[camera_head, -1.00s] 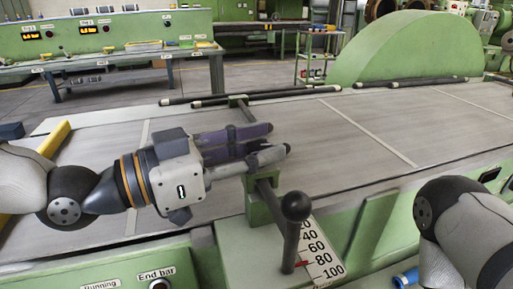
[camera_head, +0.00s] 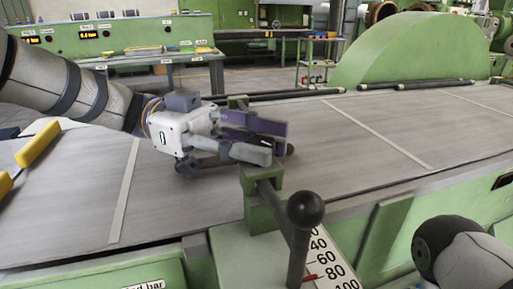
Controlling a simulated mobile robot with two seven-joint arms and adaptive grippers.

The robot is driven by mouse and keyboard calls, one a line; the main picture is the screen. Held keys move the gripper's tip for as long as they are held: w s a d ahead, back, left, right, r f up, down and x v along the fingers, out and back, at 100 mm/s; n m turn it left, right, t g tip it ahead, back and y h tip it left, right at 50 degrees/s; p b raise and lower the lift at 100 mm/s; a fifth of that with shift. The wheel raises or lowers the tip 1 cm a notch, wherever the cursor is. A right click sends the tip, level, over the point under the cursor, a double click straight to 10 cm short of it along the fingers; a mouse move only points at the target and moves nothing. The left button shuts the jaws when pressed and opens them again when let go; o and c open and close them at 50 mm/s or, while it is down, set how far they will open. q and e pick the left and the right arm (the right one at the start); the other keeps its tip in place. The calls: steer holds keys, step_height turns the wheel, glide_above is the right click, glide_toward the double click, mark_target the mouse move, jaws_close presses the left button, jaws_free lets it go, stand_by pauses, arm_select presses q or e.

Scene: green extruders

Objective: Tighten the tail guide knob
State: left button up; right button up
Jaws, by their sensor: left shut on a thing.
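My left gripper (camera_head: 280,142) reaches in from the left, over the near part of the grey machine table. Its fingers are closed around a small dark part, which I take to be the tail guide knob; the fingers hide most of it. Just in front of the fingers is a green guide block (camera_head: 260,178) at the table edge. A lever with a black ball (camera_head: 305,209) stands in front of that block, beside a white number scale (camera_head: 327,255) with a red mark. My right gripper is out of view; only part of that arm shows at lower right.
Dark rods (camera_head: 415,85) lie along the far table edge. A large green curved cover (camera_head: 405,45) stands behind. Yellow-handled parts (camera_head: 38,143) lie at the left. A green control bench (camera_head: 120,35) stands far back. The table surface right of the gripper is clear.

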mark_target(259, 140)
arm_select(q)
steer(key=m+g+y+b, duration=0.1)
steer(key=g, duration=0.1)
steer(key=m+g+y+b, duration=0.1)
steer(key=m+g+y, duration=0.1)
steer(key=shift+w+d+f, duration=0.1)
steer(key=shift+f, duration=0.05)
steer(key=shift+m+g+y+b, duration=0.6)
steer(key=shift+g, duration=0.2)
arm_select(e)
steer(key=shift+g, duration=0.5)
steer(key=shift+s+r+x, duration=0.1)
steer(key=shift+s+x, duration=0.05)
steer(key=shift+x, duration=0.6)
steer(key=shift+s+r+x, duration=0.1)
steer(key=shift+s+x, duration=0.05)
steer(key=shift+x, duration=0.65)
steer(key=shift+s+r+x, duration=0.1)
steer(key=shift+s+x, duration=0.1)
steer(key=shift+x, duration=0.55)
arm_select(q)
steer(key=shift+r, duration=0.2)
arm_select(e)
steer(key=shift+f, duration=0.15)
arm_select(q)
steer(key=o, duration=1.2)
steer(key=shift+c, duration=0.2)
step_height(259, 140, up, 10)
steer(key=shift+r, duration=0.1)
